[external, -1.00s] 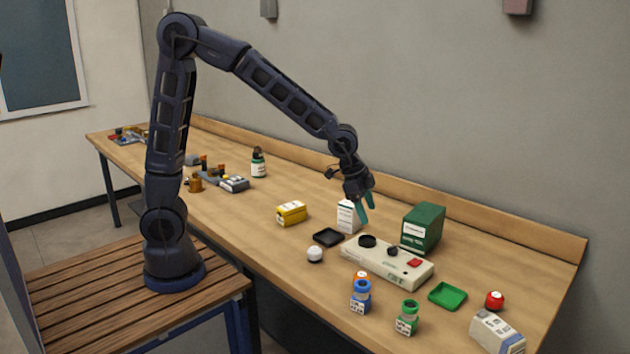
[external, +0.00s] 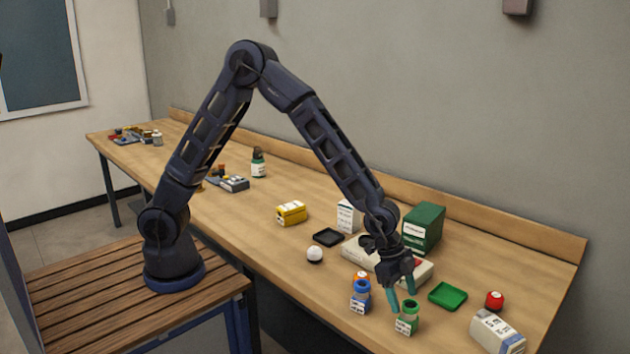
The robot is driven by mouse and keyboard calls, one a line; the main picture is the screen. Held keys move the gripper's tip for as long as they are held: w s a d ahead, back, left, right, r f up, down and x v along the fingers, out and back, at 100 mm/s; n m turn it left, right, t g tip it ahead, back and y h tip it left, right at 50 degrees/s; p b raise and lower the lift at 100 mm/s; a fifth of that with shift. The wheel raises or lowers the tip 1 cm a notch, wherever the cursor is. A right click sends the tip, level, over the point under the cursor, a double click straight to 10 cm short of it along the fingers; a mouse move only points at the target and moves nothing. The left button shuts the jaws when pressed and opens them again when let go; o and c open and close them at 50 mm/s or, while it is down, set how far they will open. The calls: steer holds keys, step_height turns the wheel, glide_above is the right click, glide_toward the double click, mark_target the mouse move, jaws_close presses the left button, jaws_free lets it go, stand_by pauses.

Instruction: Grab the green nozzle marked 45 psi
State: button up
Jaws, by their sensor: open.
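The green nozzle (external: 407,321) stands upright near the front edge of the workbench, with a white label whose print is too small to read. My gripper (external: 402,303) is open, with its teal fingers pointing down at the top of the green nozzle. One finger shows to the left of the nozzle's top and the other near its upper right. I cannot tell whether they touch it. Nothing is held.
A blue nozzle (external: 360,297) stands close on the left, with an orange-topped item (external: 362,276) behind it. A beige pump unit (external: 358,253) lies behind, partly hidden by my arm. A green tray (external: 447,296), red ball (external: 495,300) and white container (external: 497,335) are to the right.

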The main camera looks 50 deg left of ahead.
mark_target(409, 318)
steer(key=x, duration=0.7)
steer(key=shift+f, duration=0.2)
steer(key=c, duration=1.2)
steer(key=shift+r, duration=0.1)
steer(key=shift+r, duration=0.1)
